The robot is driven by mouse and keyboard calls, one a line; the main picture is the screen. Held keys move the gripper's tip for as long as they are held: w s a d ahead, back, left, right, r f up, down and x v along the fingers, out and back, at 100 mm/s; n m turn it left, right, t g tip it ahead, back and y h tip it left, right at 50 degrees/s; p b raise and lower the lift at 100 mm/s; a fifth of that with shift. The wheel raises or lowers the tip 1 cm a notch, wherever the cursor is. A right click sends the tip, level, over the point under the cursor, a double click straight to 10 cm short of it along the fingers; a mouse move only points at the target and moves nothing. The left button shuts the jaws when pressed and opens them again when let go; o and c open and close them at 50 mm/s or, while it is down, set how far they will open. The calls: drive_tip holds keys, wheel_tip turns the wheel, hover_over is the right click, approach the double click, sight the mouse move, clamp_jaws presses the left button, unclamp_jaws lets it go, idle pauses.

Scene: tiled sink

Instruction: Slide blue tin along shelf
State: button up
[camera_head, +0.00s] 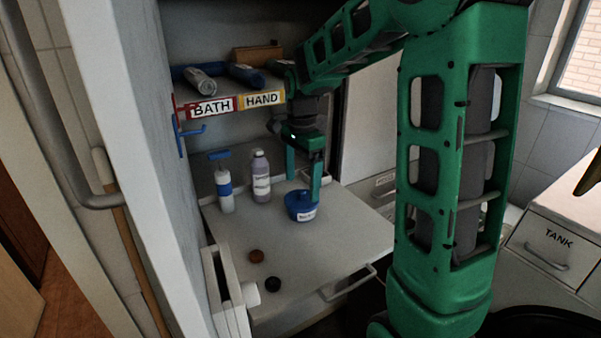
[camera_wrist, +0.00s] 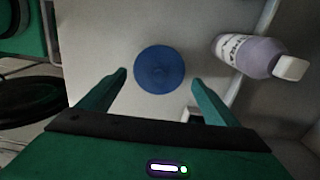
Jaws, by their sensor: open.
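The blue tin (camera_head: 300,207) is a round blue container with a white label, standing on the light grey shelf (camera_head: 325,232). In the wrist view its round blue top (camera_wrist: 159,69) lies between and just beyond the fingertips. My gripper (camera_head: 303,188) points down over the tin. Its two green fingers are spread, one on each side, and the right finger reaches down in front of the tin's edge. In the wrist view the gripper (camera_wrist: 158,80) is open, with gaps between fingers and tin. I cannot tell whether a finger touches it.
A lilac bottle (camera_head: 261,177) and a white-and-blue pump bottle (camera_head: 224,188) stand left of the tin. A brown cap (camera_head: 256,256) and a black cap (camera_head: 273,284) lie near the front. An upper shelf labelled BATH (camera_head: 212,107) and HAND hangs behind. The shelf's right side is clear.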

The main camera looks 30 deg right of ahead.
sight(299, 199)
wheel_tip(299, 199, down, 8)
idle(0.4)
drive_tip(key=c, duration=1)
drive_tip(key=shift+o, duration=0.2)
drive_tip(key=shift+w+d, duration=0.2)
drive_tip(key=shift+w, duration=0.8)
drive_tip(key=o, duration=1.3)
drive_tip(key=shift+c, duration=0.2)
